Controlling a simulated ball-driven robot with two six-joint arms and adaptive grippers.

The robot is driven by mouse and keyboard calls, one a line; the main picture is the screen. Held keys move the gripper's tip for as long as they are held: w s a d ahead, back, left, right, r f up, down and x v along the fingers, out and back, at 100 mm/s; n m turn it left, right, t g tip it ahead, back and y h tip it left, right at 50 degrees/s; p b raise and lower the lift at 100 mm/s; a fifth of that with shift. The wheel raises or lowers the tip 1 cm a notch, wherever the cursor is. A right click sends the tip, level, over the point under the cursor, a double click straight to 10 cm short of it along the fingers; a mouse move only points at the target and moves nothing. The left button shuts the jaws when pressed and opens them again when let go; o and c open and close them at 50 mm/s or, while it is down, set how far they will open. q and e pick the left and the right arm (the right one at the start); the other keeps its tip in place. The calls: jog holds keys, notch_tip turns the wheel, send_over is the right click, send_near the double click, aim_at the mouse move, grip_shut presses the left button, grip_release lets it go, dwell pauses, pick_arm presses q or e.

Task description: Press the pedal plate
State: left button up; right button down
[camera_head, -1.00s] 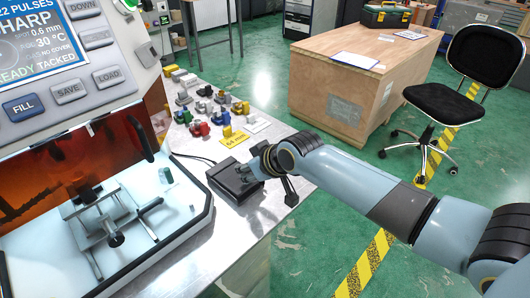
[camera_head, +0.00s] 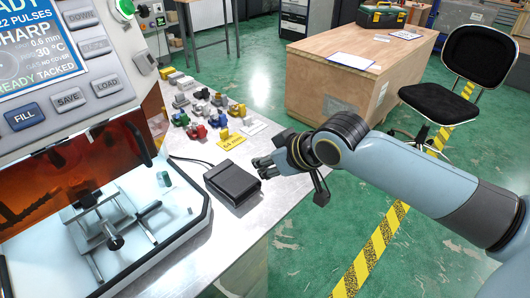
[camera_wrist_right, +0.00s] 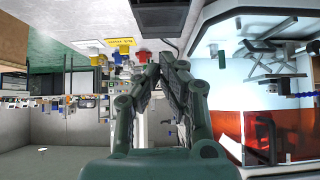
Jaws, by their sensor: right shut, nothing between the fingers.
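The pedal (camera_head: 232,183) is a dark box with a cable, lying on the light metal bench beside the machine. It also shows at the top edge of the right wrist view (camera_wrist_right: 158,16), partly cut off. My right gripper (camera_head: 262,167) is shut and empty, just to the right of the pedal and apart from it, as far as the head view shows. In the right wrist view its fingertips (camera_wrist_right: 167,58) meet just below the pedal in the picture. My left gripper is not in view.
The machine (camera_head: 110,200) with its orange cover and open work area stands at the left. Several small coloured parts (camera_head: 200,112) and a yellow label (camera_head: 230,142) lie on the bench behind the pedal. A wooden crate table (camera_head: 335,85) and a chair (camera_head: 440,100) stand beyond.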

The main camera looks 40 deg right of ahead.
jog(key=w+r+g+b, duration=0.1)
jog(key=w+r+b, duration=0.1)
jog(key=b, duration=0.3)
jog(key=shift+w+r, duration=0.35)
jog(key=shift+w, duration=0.05)
jog(key=b, duration=0.1)
send_over(234, 178)
jog(key=s, duration=0.3)
notch_tip(234, 178, down, 7)
jog(key=shift+w+d+f, duration=0.1)
jog(key=shift+d+f, duration=0.05)
jog(key=shift+f, duration=0.05)
notch_tip(234, 178, down, 4)
jog(key=shift+r, duration=0.25)
jog(key=shift+f, duration=0.5)
